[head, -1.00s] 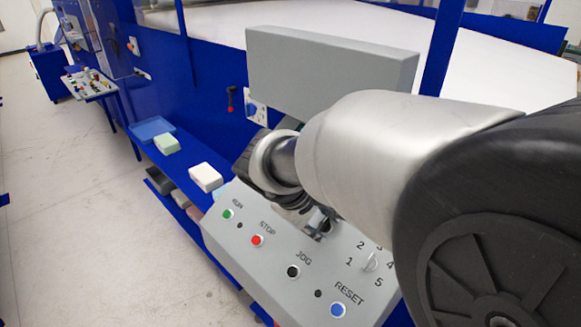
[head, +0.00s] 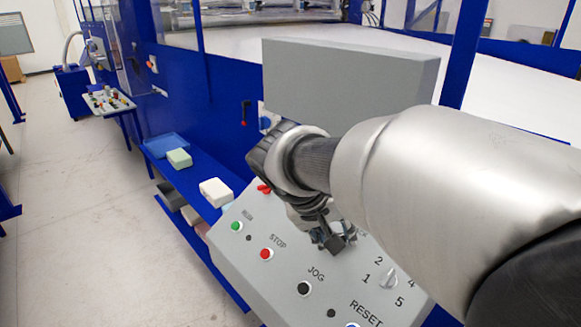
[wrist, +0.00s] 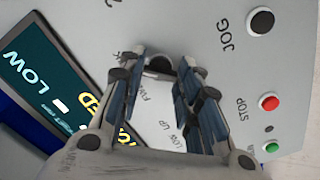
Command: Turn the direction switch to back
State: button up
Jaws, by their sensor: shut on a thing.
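The direction switch (wrist: 157,74) sits on the sloped grey panel as a dark round knob with a pale part, between my fingertips in the wrist view. My gripper (wrist: 158,82) is shut on it, one finger on each side. In the head view my gripper (head: 332,238) reaches down to the panel above the JOG button and hides the switch. The end of a label, "CK", shows just right of the fingers. Which way the switch points I cannot tell.
The grey panel (head: 236,258) also carries a green button (head: 236,226), a red STOP button (head: 267,254), a black JOG button (head: 304,288) and a numbered dial (head: 388,281). A screen (wrist: 60,80) is close by in the wrist view. Foam blocks lie on a blue shelf at left.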

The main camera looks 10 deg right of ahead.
dwell(0.5)
jog(key=o, duration=1)
jog(key=shift+o, duration=0.2)
jog(key=v, duration=1.2)
